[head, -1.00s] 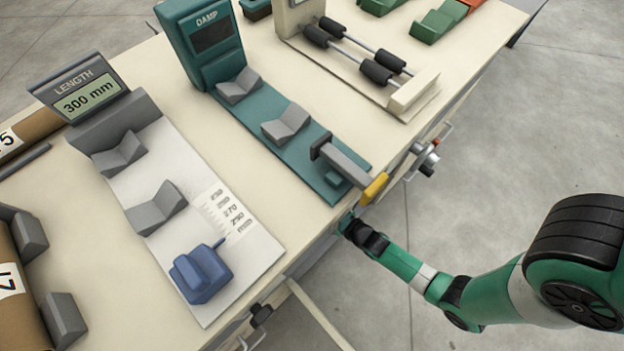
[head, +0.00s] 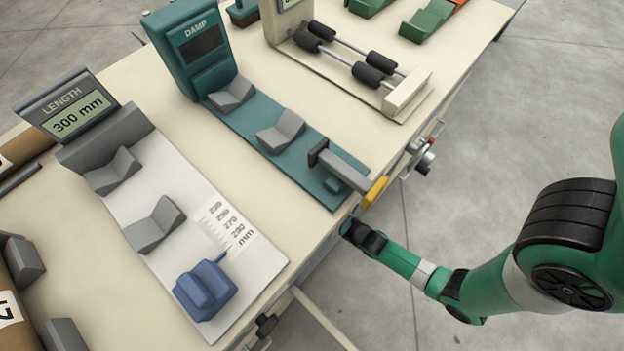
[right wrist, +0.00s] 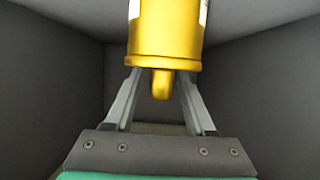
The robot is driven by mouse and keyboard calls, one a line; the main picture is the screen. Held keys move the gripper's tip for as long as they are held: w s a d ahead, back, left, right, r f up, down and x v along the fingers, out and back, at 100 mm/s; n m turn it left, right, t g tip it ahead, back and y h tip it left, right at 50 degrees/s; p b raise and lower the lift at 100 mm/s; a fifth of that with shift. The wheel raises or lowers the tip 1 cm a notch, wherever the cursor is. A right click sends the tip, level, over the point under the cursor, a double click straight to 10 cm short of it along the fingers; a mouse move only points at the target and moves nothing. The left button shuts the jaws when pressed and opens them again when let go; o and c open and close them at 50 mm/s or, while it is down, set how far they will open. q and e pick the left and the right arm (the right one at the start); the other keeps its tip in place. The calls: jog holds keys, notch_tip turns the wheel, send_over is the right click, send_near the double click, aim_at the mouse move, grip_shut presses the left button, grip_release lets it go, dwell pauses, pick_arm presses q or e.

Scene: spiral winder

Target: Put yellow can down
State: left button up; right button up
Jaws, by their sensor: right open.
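The yellow can (right wrist: 165,38) shows in the right wrist view, with a small yellow knob (right wrist: 160,86) at its near end and a pale label at the top edge. My right gripper (right wrist: 158,80) is open, its two grey fingers either side of the knob, just short of the can's body. I cannot tell whether they touch it. Grey walls (right wrist: 50,85) enclose the can and fingers. In the head view my right wrist (head: 362,236) is at the table's front edge; its fingers and the can are hidden there. My left gripper is out of view.
The table (head: 290,195) holds a teal DAMP station (head: 330,185) with a yellow-tipped lever (head: 374,192) close to my right wrist, a LENGTH gauge (head: 80,105) and a roller unit (head: 345,60). The floor to the right is clear.

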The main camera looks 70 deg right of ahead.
jog(key=p+v, duration=0.4)
jog(key=v, duration=0.6)
jog(key=shift+s, duration=0.3)
jog(key=shift+a+r, duration=0.1)
